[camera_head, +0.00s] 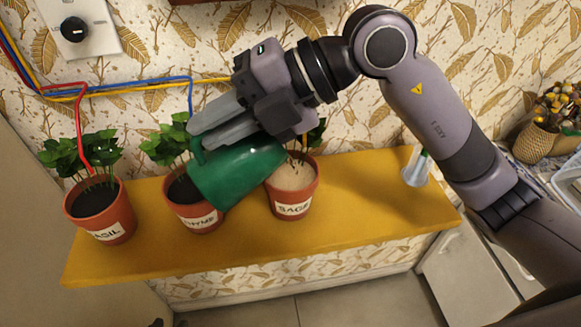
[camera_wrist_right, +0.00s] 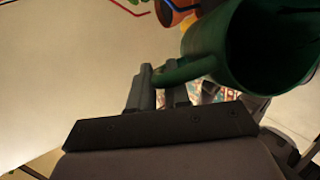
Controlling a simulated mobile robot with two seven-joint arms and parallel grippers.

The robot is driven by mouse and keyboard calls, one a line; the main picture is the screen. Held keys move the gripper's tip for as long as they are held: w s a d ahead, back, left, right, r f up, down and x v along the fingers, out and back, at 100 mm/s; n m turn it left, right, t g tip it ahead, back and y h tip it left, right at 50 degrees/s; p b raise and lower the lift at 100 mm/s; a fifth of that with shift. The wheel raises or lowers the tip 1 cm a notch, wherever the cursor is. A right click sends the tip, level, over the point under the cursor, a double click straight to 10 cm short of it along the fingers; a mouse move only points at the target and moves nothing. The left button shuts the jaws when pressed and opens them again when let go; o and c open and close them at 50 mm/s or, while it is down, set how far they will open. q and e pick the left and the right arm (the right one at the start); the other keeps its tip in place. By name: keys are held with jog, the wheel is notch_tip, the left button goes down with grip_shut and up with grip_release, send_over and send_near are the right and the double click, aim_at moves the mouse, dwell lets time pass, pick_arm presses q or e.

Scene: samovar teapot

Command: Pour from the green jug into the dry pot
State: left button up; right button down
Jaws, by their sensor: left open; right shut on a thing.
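The green jug (camera_head: 240,174) is held tilted above the shelf, in front of the thyme and sage pots. My right gripper (camera_head: 200,128) is shut on its handle, which also shows between the fingers in the right wrist view (camera_wrist_right: 180,75). That view looks into the jug's dark mouth; its contents cannot be made out. The sage pot (camera_head: 292,207) has pale, dry-looking soil, partly behind the jug. No stream of water shows. At the bottom edge, only a small dark part of my left gripper (camera_head: 158,323) shows.
The basil pot (camera_head: 100,228) and thyme pot (camera_head: 194,218) have dark soil and stand on the yellow shelf (camera_head: 350,215). A small clear glass-like item (camera_head: 416,170) stands toward the shelf's right end. Coloured wires (camera_head: 130,88) run along the wall behind.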

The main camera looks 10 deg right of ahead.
aim_at(199, 169)
jog(key=shift+a, duration=0.2)
pick_arm(q)
jog(key=shift+a+f, duration=0.1)
jog(key=shift+f, duration=0.15)
jog(key=shift+r, duration=0.1)
pick_arm(e)
jog(key=shift+a+r, duration=0.1)
jog(key=shift+r, duration=0.05)
jog(key=p, duration=0.1)
jog(key=a+r+h+p, duration=0.1)
jog(key=p, duration=0.1)
jog(key=shift+s+a+t+p, duration=0.1)
jog(key=shift+s+t+p, duration=0.2)
jog(key=shift+s+a+f+n+h, duration=0.15)
jog(key=shift+a+f+n+h, duration=0.2)
jog(key=shift+f+h, duration=0.3)
jog(key=shift+a+f+t+h, duration=0.15)
jog(key=shift+f+t+h, duration=0.15)
jog(key=shift+f+h, duration=0.35)
pick_arm(q)
jog(key=shift+s+a+r, duration=0.15)
jog(key=shift+a+r, duration=0.05)
jog(key=shift+r, duration=0.5)
jog(key=shift+s+a+r, duration=0.15)
jog(key=shift+r, duration=0.5)
pick_arm(e)
jog(key=shift+a+f+n+h, duration=0.2)
jog(key=shift+f+n+h, duration=0.1)
jog(key=shift+h, duration=0.2)
